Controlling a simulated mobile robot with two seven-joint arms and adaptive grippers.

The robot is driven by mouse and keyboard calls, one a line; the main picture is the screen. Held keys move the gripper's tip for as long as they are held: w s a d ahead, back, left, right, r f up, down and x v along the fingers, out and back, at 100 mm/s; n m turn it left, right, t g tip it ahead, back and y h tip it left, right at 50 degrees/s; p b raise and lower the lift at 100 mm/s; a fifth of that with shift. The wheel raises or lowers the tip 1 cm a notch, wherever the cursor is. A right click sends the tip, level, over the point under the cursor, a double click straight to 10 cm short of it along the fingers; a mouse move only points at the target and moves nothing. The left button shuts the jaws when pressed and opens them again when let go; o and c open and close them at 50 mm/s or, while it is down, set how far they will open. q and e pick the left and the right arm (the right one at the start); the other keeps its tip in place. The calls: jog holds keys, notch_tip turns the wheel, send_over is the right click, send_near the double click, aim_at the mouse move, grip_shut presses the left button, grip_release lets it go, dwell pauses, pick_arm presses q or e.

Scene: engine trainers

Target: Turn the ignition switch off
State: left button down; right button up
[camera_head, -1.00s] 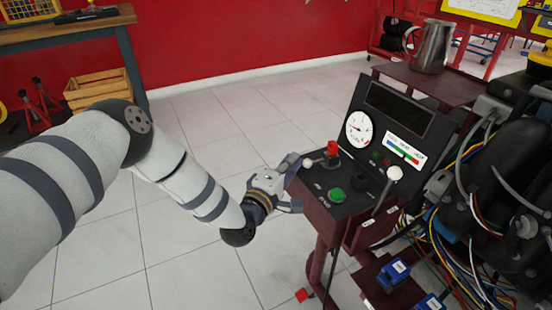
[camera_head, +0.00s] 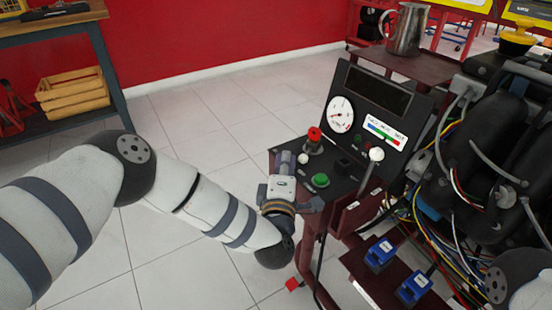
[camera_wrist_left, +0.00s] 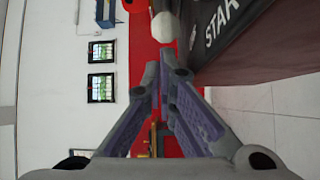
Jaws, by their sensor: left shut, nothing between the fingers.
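The black control panel (camera_head: 350,172) carries a small white ball-ended toggle (camera_head: 303,158), a red knob (camera_head: 314,135), a green button (camera_head: 320,180) and a white-knobbed lever (camera_head: 376,155). I cannot tell for certain which is the ignition switch. My left gripper (camera_head: 286,158) is shut and empty at the panel's left edge, beside the white-ended toggle. In the left wrist view the fingertips (camera_wrist_left: 160,72) nearly meet, with the white ball (camera_wrist_left: 163,27) just beyond them and part of a START label (camera_wrist_left: 221,19) to the right. Contact cannot be told.
A gauge (camera_head: 340,114) and dark display stand behind the controls. A metal pitcher (camera_head: 404,30) sits on a shelf at the back. The engine and wiring (camera_head: 490,150) crowd the right. Blue boxes (camera_head: 380,253) sit below.

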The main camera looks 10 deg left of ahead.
pick_arm(q)
jog(key=shift+s+d, duration=0.35)
jog(key=shift+d, duration=0.3)
pick_arm(e)
jog(key=shift+w, duration=0.1)
dwell(0.3)
